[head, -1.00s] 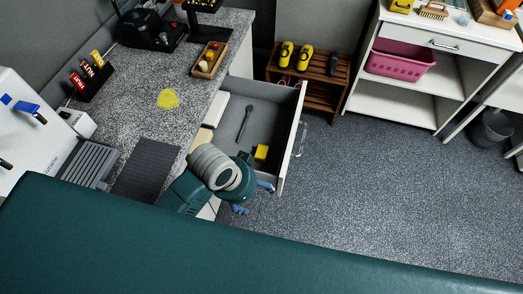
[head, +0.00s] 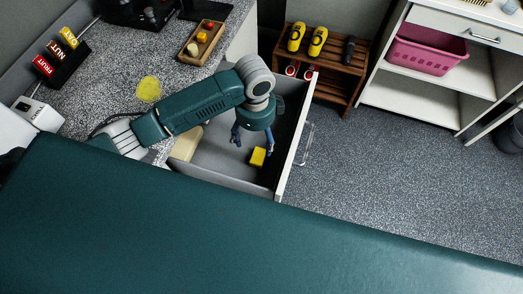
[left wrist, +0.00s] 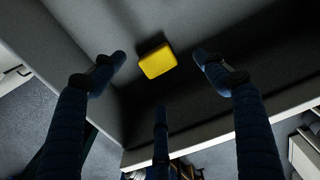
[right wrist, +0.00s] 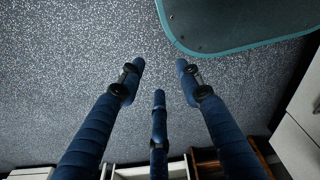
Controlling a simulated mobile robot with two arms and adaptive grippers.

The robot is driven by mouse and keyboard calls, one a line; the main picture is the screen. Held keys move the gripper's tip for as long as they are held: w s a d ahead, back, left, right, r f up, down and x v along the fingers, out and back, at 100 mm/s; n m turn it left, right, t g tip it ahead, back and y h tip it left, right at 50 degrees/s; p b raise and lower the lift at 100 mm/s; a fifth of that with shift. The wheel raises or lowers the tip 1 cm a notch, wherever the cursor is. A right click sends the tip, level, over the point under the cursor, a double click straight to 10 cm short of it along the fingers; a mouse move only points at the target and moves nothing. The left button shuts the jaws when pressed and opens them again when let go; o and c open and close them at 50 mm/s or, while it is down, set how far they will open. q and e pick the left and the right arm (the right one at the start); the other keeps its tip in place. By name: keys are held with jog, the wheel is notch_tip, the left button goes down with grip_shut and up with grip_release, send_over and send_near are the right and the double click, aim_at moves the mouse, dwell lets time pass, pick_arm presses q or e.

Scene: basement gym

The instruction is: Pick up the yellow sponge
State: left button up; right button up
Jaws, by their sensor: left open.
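The yellow sponge (head: 257,156) lies on the grey floor of the open drawer (head: 216,160), near its front right corner. In the left wrist view the sponge (left wrist: 157,61) lies ahead of and between the spread fingers, with a gap around it. My left gripper (head: 252,143) is open and points down into the drawer above the sponge, touching nothing that I can see. My right gripper (right wrist: 160,72) shows only in the right wrist view. Its fingers are spread and empty over the speckled floor.
The drawer's front panel (head: 296,136) stands right of my left gripper. A speckled counter (head: 110,85) holds a wooden tray (head: 204,40) and a yellow patch (head: 149,89). A wooden rack (head: 325,65) stands behind the drawer. A white shelf (head: 425,85) holds a pink basket (head: 428,50). Open floor lies right.

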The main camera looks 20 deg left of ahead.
pick_arm(q)
send_over(258, 156)
jog(key=f, duration=0.4)
jog(key=shift+a+f, duration=0.1)
jog(key=shift+a, duration=0.2)
jog(key=shift+w+f+p, duration=0.15)
jog(key=shift+f+p, duration=0.15)
jog(key=f, duration=0.3)
jog(key=f+p, duration=0.1)
jog(key=shift+d+f, duration=0.2)
jog(key=shift+d, duration=0.15)
jog(key=shift+f, duration=0.2)
jog(key=shift+c, duration=1)
jog(key=c, duration=0.9)
pick_arm(e)
jog(key=shift+g, duration=0.3)
jog(key=s, duration=0.2)
jog(key=s+r, duration=0.1)
jog(key=s, duration=0.2)
jog(key=shift+r, duration=0.15)
